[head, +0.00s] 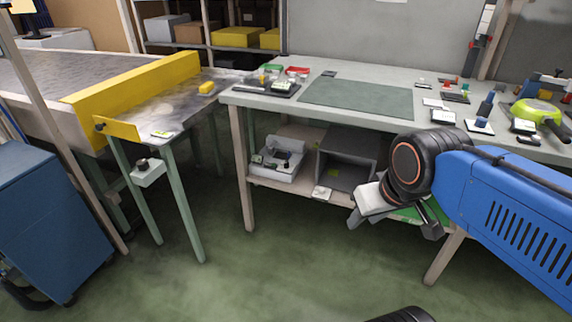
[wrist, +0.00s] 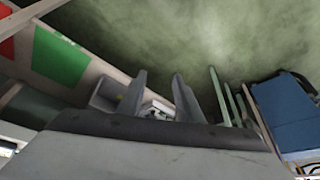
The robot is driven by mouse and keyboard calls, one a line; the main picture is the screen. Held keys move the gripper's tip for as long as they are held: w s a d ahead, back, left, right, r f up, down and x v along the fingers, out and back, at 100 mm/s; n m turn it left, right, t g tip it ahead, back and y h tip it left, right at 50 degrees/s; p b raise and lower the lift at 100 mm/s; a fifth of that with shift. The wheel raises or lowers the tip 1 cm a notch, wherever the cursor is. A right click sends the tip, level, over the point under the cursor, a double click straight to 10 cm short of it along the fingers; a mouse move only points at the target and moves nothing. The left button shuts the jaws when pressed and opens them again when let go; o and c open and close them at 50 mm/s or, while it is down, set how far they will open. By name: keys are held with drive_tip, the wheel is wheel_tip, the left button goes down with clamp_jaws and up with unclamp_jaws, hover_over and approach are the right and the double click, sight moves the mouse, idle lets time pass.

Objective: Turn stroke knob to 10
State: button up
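A small grey box (head: 149,175) with a dark round knob (head: 142,164) on it is fixed at a green leg of the conveyor, at left in the head view. Another dark knob (head: 99,126) sits at the end of the yellow guard. No label is readable, so I cannot tell which is the stroke knob or its setting. My gripper (head: 356,216) is in front of the workbench, well to the right of both knobs. In the wrist view, its two fingers (wrist: 158,76) stand apart with nothing held between them.
A blue cabinet (head: 45,225) stands at left.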

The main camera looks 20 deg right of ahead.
sight(288, 165)
drive_tip(key=w+d+f+n+t, duration=0.1)
drive_tip(key=w+f+t, duration=0.3)
drive_tip(key=w, duration=1.3)
drive_tip(key=w+d+f+t, duration=0.15)
drive_tip(key=w+f, duration=0.45)
drive_tip(key=w, duration=1.1)
drive_tip(key=w+a+f+t+y, duration=0.1)
drive_tip(key=w+f+t, duration=0.35)
drive_tip(key=f, duration=0.45)
drive_tip(key=w+a+f+t+y, duration=0.1)
drive_tip(key=w+f+t+y, duration=0.15)
drive_tip(key=w+f, duration=0.45)
drive_tip(key=shift+n+t+h, duration=0.25)
drive_tip(key=shift+n+h, duration=0.1)
drive_tip(key=shift+n, duration=0.05)
drive_tip(key=w, duration=0.5)
drive_tip(key=w+a+f, duration=0.1)
drive_tip(key=w, duration=0.4)
drive_tip(key=w+a+f, duration=0.1)
drive_tip(key=w, duration=0.3)
drive_tip(key=shift+w+a, duration=0.2)
drive_tip(key=shift+w, duration=0.2)
clamp_jaws()
